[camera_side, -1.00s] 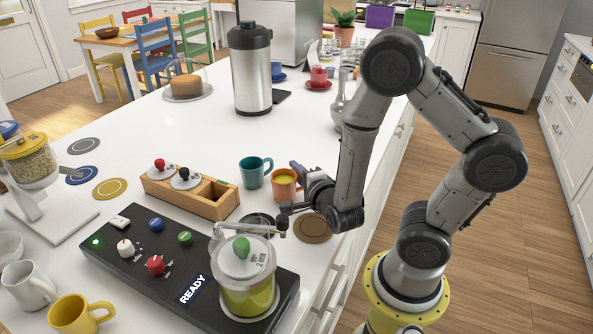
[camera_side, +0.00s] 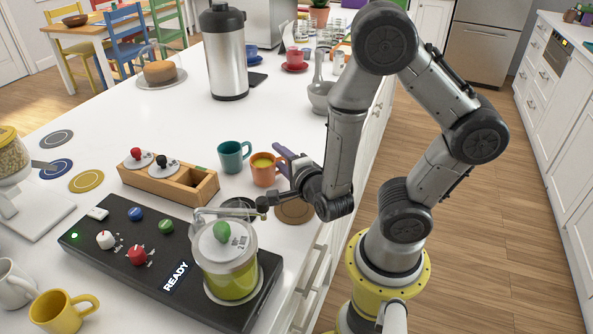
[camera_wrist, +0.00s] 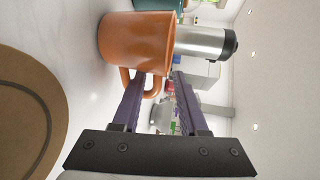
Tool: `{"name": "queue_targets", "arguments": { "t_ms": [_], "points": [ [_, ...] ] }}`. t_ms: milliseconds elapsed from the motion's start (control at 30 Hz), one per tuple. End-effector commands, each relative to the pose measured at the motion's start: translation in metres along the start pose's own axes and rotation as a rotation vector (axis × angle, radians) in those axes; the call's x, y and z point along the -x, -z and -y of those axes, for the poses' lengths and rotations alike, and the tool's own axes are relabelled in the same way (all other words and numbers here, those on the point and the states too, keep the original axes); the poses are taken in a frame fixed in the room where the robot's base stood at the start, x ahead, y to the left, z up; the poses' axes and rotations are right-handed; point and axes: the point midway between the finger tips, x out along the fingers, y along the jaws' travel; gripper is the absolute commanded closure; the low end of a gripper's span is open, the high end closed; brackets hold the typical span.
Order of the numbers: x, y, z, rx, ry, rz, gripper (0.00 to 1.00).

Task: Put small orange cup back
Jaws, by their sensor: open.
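The small orange cup (camera_side: 264,176) stands upright on the white counter, with a yellow-green filling, left of my gripper (camera_side: 283,160). In the wrist view the cup (camera_wrist: 135,38) is at the top, with its handle at the purple fingertips. My gripper (camera_wrist: 158,76) is open. The left finger overlaps the handle in the picture; I cannot tell whether it touches. A brown round mat (camera_side: 294,212) lies on the counter below my gripper, and it also shows at the left of the wrist view (camera_wrist: 35,120).
A teal cup (camera_side: 233,158) stands close beside the orange one. A wooden box (camera_side: 205,190) is to the left. A black console (camera_side: 120,255) carries a lidded glass jar (camera_side: 225,258) in front. Grey, blue and yellow round mats (camera_side: 86,181) lie at the left.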

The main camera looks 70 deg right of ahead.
Motion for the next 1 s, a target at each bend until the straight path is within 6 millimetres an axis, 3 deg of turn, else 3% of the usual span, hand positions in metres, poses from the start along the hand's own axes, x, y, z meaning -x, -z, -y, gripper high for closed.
{"name": "queue_targets", "arguments": {
  "t_ms": [400,1000],
  "points": [
    [0.037,-0.002,0.0,-0.001,0.001,0.008,0.57],
    [0.079,-0.001,0.0,0.001,0.001,0.005,0.57]
  ]
}}
